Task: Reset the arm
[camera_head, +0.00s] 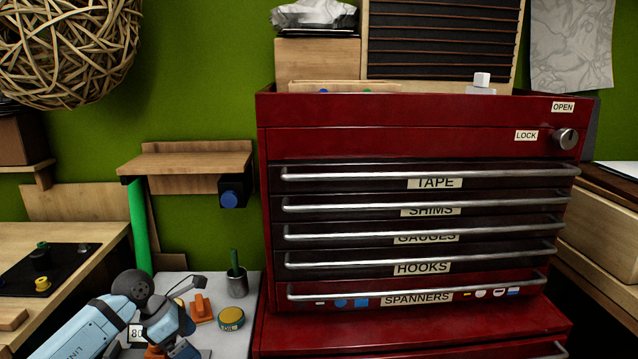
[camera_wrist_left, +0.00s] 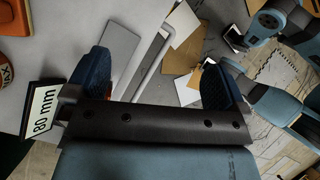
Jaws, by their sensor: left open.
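My left arm comes in from the lower left in the head view. Its blue left gripper (camera_head: 182,345) is low over the grey bench top, beside a small card marked 80 (camera_head: 135,333). In the left wrist view the two dark blue fingers of the left gripper (camera_wrist_left: 157,78) stand wide apart with nothing between them. The 80 mm card (camera_wrist_left: 42,110) is close beside the left-hand finger there. My right gripper does not show in the head view. Blue arm parts of mine show at the right of the wrist view, with no clear gripper.
A red tool chest (camera_head: 410,108) with labelled, closed drawers stands right of the arm. A yellow-green tin (camera_head: 231,319), an orange object (camera_head: 201,308) and a grey cup (camera_head: 237,283) are on the bench near the gripper. A wooden shelf (camera_head: 190,160) juts from the green wall above.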

